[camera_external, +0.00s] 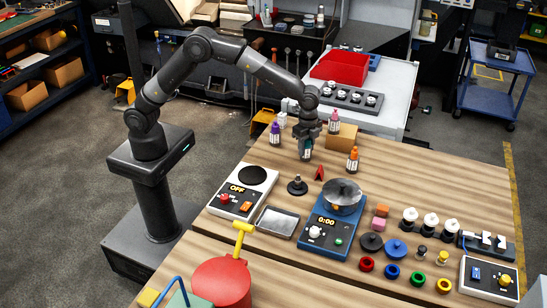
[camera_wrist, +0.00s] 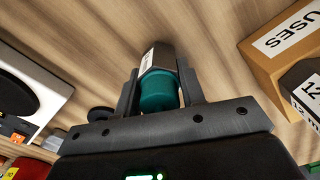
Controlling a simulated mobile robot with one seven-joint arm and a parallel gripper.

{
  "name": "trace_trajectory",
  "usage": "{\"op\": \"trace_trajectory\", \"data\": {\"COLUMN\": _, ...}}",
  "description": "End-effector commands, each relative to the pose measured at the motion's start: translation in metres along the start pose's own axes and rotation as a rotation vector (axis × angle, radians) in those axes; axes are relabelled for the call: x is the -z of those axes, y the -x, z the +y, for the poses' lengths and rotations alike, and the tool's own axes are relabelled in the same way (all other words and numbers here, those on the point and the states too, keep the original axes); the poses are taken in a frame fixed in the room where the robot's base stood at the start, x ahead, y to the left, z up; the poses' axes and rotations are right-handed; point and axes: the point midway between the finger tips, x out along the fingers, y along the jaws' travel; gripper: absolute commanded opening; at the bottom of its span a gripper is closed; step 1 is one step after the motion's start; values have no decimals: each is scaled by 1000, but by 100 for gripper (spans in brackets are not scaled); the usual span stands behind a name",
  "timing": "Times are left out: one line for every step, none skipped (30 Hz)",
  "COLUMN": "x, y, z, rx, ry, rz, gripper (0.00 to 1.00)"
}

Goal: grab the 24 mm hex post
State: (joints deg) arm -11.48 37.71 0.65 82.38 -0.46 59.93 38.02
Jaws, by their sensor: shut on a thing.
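My gripper (camera_external: 306,134) is over the back left part of the wooden bench. It is shut on a hex post (camera_wrist: 157,62), which shows a grey faceted body with a pale label and a teal round part. The wrist view shows the post between my two fingers (camera_wrist: 160,88). In the external view the post (camera_external: 306,151) shows below my fingers, partly hidden by them. I cannot read its size, nor tell whether its foot touches the bench.
A cardboard box labelled "USES" (camera_wrist: 282,45) stands close to the right, also in the external view (camera_external: 342,137). A hotplate (camera_external: 228,203) and a blue scale-like device (camera_external: 322,238) are in front.

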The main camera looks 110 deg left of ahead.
Motion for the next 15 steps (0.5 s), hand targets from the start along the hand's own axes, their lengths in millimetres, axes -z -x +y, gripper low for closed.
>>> {"op": "trace_trajectory", "data": {"x": 0, "y": 0, "z": 0, "rx": 0, "ry": 0, "rz": 0, "gripper": 27}}
{"op": "trace_trajectory", "data": {"x": 0, "y": 0, "z": 0, "rx": 0, "ry": 0, "rz": 0, "gripper": 24}}
{"op": "trace_trajectory", "data": {"x": 0, "y": 0, "z": 0, "rx": 0, "ry": 0, "rz": 0, "gripper": 21}}
{"op": "trace_trajectory", "data": {"x": 0, "y": 0, "z": 0, "rx": 0, "ry": 0, "rz": 0, "gripper": 18}}
{"op": "trace_trajectory", "data": {"x": 0, "y": 0, "z": 0, "rx": 0, "ry": 0, "rz": 0, "gripper": 16}}
{"op": "trace_trajectory", "data": {"x": 0, "y": 0, "z": 0, "rx": 0, "ry": 0, "rz": 0, "gripper": 13}}
{"op": "trace_trajectory", "data": {"x": 0, "y": 0, "z": 0, "rx": 0, "ry": 0, "rz": 0, "gripper": 10}}
{"op": "trace_trajectory", "data": {"x": 0, "y": 0, "z": 0, "rx": 0, "ry": 0, "rz": 0, "gripper": 8}}
{"op": "trace_trajectory", "data": {"x": 0, "y": 0, "z": 0, "rx": 0, "ry": 0, "rz": 0, "gripper": 5}}
{"op": "trace_trajectory", "data": {"x": 0, "y": 0, "z": 0, "rx": 0, "ry": 0, "rz": 0, "gripper": 2}}
{"op": "trace_trajectory", "data": {"x": 0, "y": 0, "z": 0, "rx": 0, "ry": 0, "rz": 0, "gripper": 0}}
{"op": "trace_trajectory", "data": {"x": 0, "y": 0, "z": 0, "rx": 0, "ry": 0, "rz": 0, "gripper": 0}}
{"op": "trace_trajectory", "data": {"x": 0, "y": 0, "z": 0, "rx": 0, "ry": 0, "rz": 0, "gripper": 0}}
{"op": "trace_trajectory", "data": {"x": 0, "y": 0, "z": 0, "rx": 0, "ry": 0, "rz": 0, "gripper": 0}}
{"op": "trace_trajectory", "data": {"x": 0, "y": 0, "z": 0, "rx": 0, "ry": 0, "rz": 0, "gripper": 0}}
